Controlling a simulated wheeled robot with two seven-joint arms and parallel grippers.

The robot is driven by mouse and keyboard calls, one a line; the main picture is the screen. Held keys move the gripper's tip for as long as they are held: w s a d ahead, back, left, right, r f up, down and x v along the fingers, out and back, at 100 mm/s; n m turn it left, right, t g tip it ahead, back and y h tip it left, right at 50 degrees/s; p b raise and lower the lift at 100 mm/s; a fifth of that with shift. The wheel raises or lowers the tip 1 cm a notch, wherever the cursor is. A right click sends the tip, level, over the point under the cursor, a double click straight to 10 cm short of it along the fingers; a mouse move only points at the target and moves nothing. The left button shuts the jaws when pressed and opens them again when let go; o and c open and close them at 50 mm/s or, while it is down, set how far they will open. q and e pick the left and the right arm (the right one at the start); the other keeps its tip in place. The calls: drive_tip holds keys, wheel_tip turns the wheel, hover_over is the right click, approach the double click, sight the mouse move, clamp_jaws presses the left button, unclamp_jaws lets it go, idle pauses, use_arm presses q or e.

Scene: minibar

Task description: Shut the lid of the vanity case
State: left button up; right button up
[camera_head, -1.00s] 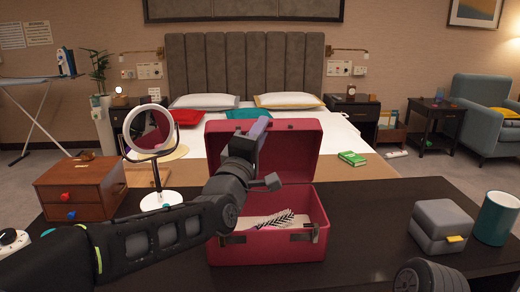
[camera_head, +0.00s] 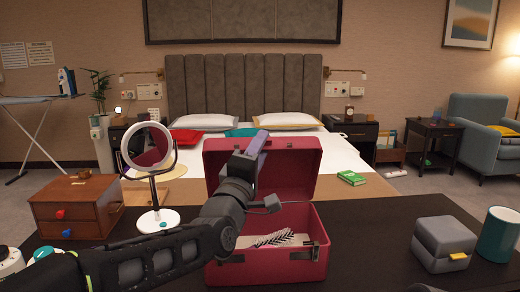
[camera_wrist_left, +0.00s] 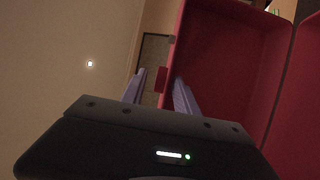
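The vanity case is a red box on the dark table. Its lid (camera_head: 295,165) stands open and upright at the back. Its base (camera_head: 265,272) holds a pale item with a dark, bristly brush-like thing (camera_head: 285,239). My left gripper (camera_head: 259,140) is in front of the lid, with its tips near the lid's top edge. The red lid (camera_wrist_left: 230,65) is to the right, behind the right finger; contact cannot be told. My right gripper is out of view.
A round mirror (camera_head: 149,148) and a wooden drawer box (camera_head: 77,205) stand left of the case. A grey box (camera_head: 441,243) and a teal cup (camera_head: 498,234) stand to the right. The table between case and grey box is clear.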

use_arm(q)
drive_tip(key=v, duration=0.8)
drive_tip(key=shift+b, duration=0.4)
drive_tip(key=shift+w, duration=0.1)
